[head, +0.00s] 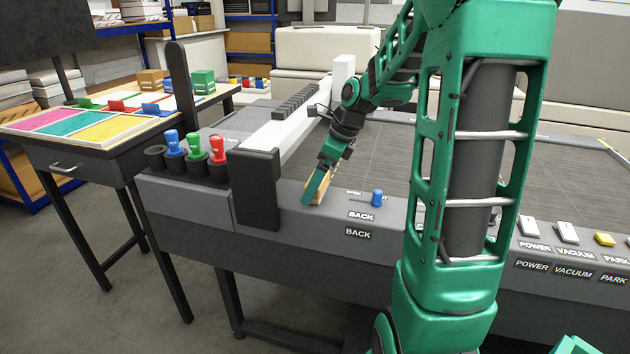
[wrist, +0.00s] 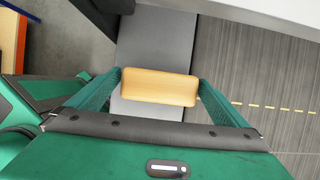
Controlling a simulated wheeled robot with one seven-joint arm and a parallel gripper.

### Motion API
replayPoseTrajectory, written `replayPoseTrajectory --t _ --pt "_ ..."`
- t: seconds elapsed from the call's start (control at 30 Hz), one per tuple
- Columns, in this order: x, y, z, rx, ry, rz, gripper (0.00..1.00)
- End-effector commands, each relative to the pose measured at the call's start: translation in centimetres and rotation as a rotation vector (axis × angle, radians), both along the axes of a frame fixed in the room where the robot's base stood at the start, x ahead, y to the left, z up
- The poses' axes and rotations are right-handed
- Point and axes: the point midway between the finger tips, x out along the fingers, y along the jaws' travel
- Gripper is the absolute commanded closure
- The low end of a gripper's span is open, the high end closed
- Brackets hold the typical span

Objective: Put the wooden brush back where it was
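The wooden brush (head: 323,188) is a pale wooden block at the front ledge of the machine, left of the BACK label. In the wrist view the brush (wrist: 160,84) lies crosswise between my two green fingers, which meet its two ends. My gripper (head: 312,192) points down at the ledge (head: 290,205) and is shut on the brush; the wrist view shows the gripper (wrist: 159,85) from above. I cannot tell whether the brush touches the ledge. Its underside is hidden.
A blue knob (head: 377,198) stands right of the brush. A dark upright block (head: 256,188) ends the white beam (head: 285,130) to the left. Blue, green and red-topped tools (head: 195,150) stand in black cups further left. The grey bed (head: 390,150) behind is clear.

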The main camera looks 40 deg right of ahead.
Motion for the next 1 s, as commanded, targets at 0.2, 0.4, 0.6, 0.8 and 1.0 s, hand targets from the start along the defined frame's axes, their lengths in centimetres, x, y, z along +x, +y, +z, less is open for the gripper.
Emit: replayPoseTrajectory --t 0.2,0.4,0.6,0.8,1.0 --pt "0.0 0.0 0.0 0.0 0.0 0.0 0.0" --pt "-0.3 -0.3 1.2 0.0 -0.001 0.0 0.0" --pt "-1.4 -1.2 4.7 -0.001 -0.004 -0.002 0.0" --pt "-2.6 -2.2 8.3 -0.002 -0.003 -0.002 0.0" --pt "-3.3 -2.8 10.6 0.0 -0.001 -0.003 0.0"
